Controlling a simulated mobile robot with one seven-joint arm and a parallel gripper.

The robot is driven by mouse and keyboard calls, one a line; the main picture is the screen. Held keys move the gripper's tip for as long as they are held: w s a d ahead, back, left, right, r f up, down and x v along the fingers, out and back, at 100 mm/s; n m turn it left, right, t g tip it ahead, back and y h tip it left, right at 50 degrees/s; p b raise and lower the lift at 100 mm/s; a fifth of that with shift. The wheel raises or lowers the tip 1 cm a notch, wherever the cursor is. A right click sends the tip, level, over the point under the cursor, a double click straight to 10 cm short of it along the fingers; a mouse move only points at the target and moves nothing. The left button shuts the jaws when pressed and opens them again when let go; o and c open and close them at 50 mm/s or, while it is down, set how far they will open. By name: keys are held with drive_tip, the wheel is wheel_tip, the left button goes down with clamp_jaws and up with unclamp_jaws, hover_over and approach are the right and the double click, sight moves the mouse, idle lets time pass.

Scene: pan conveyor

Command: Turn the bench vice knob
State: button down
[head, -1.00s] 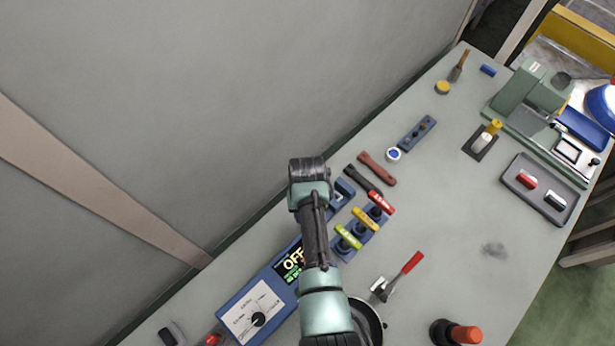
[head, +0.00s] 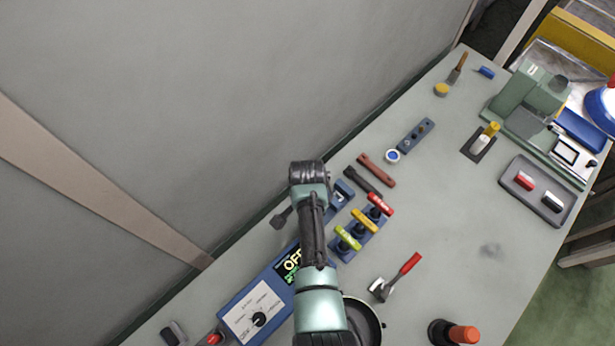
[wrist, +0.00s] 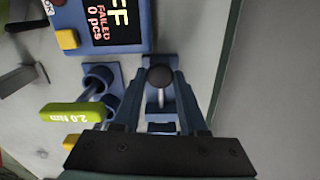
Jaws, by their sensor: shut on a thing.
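The bench vice is a small blue block that shows between and behind the fingers in the wrist view (wrist: 162,108). In the head view a blue part of it (head: 344,190) shows just right of my arm. Its knob (wrist: 160,76) has a dark round end and a light metal shaft. My gripper (wrist: 162,85) has one finger on each side of the knob and is shut on it. The lower part of the vice is partly hidden by the gripper body. In the head view my arm hides the knob and the fingertips.
A blue tester with an OFF screen (head: 289,265) stands close by. A rack with green, yellow and red screwdrivers (head: 349,238) is right of my arm. A toggle clamp with a red handle (head: 409,263) stands farther right. The wall (head: 200,120) is close behind the bench.

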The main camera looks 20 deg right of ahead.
drive_tip(key=m, duration=0.4)
drive_tip(key=shift+m, duration=0.3)
drive_tip(key=m, duration=0.5)
drive_tip(key=shift+p, duration=0.35)
drive_tip(key=shift+c, duration=2.2)
unclamp_jaws()
wheel_tip(320, 180, up, 13)
drive_tip(key=shift+b, duration=0.35)
